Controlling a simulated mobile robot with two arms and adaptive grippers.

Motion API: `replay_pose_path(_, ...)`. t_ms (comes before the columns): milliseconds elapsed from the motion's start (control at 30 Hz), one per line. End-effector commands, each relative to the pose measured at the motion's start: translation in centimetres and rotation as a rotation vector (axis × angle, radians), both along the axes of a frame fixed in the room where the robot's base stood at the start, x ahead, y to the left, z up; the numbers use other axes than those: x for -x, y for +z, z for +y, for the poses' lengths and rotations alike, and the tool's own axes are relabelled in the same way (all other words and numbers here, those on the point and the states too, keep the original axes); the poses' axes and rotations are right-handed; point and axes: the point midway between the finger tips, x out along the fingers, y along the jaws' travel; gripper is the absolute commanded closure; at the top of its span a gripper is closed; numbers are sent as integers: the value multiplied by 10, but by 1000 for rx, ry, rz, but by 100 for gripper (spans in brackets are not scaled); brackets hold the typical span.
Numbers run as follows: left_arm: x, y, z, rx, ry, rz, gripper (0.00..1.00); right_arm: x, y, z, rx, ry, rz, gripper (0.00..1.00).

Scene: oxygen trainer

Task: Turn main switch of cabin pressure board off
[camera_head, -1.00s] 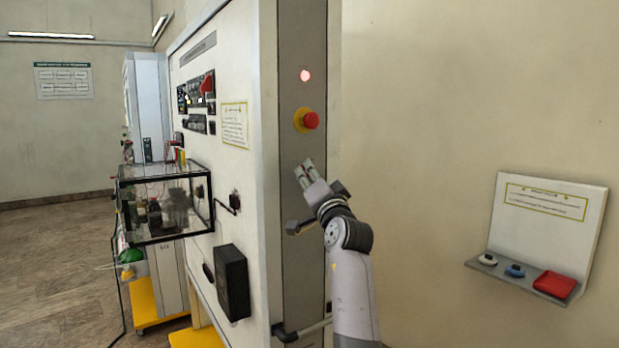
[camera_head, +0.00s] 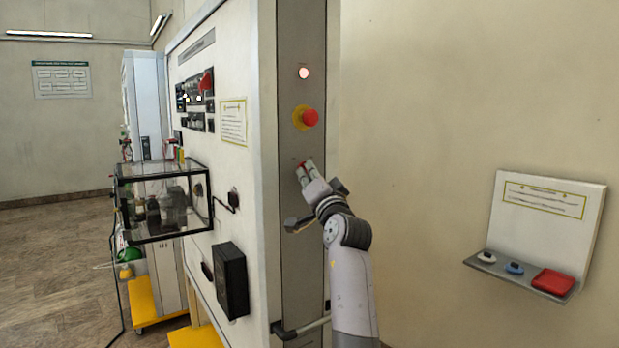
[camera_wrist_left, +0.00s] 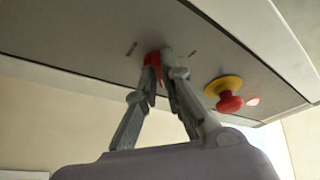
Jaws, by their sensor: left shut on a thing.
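The main switch, a small red knob, sits on the grey narrow side panel of the board, below the emergency button. It is mostly hidden by my fingers in the head view (camera_head: 301,165). In the left wrist view, the red knob (camera_wrist_left: 153,60) shows between the fingertips, with small printed labels on either side. My left gripper (camera_head: 305,169) is shut on it at the panel. Its fingertips also meet at the knob in the left wrist view (camera_wrist_left: 158,62). The knob's exact angle is hard to tell. My right gripper is not in view.
Above the gripper are a red emergency button (camera_head: 310,118) on a yellow base and a round lamp (camera_head: 304,73). A handle bar (camera_head: 300,328) sits low on the panel. A glass case (camera_head: 160,205) projects left.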

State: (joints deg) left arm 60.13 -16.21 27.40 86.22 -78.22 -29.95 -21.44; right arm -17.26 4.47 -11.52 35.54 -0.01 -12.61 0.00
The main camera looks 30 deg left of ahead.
Motion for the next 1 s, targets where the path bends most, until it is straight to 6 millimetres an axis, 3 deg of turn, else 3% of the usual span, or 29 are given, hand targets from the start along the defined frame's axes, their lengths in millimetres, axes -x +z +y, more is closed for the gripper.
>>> replay_pose_path(600, -3, -10, 0, 134, 4, -337, 100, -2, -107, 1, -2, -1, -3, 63)
replay_pose_path(800, -5, -6, -1, 205, 5, -510, 100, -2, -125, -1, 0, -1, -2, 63)
replay_pose_path(1000, -7, -2, -2, 278, 5, -686, 100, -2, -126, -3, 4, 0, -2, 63)
